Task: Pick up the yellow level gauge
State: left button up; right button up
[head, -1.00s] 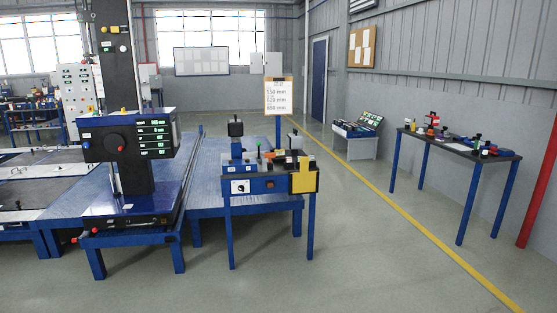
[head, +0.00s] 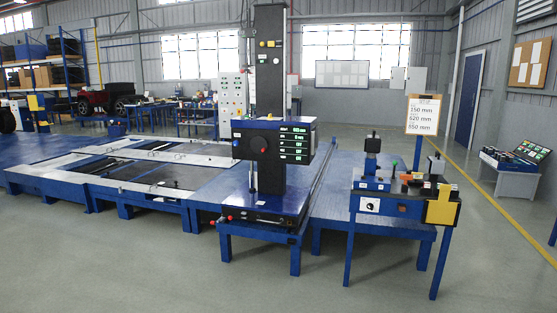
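No object is clearly recognisable as the yellow level gauge. A yellow plate-like piece (head: 440,206) is at the front right end of the blue-legged stand (head: 348,255); I cannot tell whether it is the gauge. Small dark, orange and green items sit on the stand's top, too small to name. Neither of my grippers shows in the head view.
A black column machine (head: 270,110) with a display box stands on a blue platform (head: 375,213) left of the stand. A sign (head: 423,114) rises behind the stand. A low grey table (head: 516,182) is at the far right. The front floor is clear.

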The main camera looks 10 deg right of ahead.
aim_at(419, 176)
jog(key=i+l, duration=0.55)
jog(key=l, duration=0.3)
jog(key=i+l+u, duration=0.1)
jog(key=i+l, duration=0.45)
jog(key=l, duration=0.3)
jog(key=i+l, duration=0.3)
jog(key=l, duration=0.15)
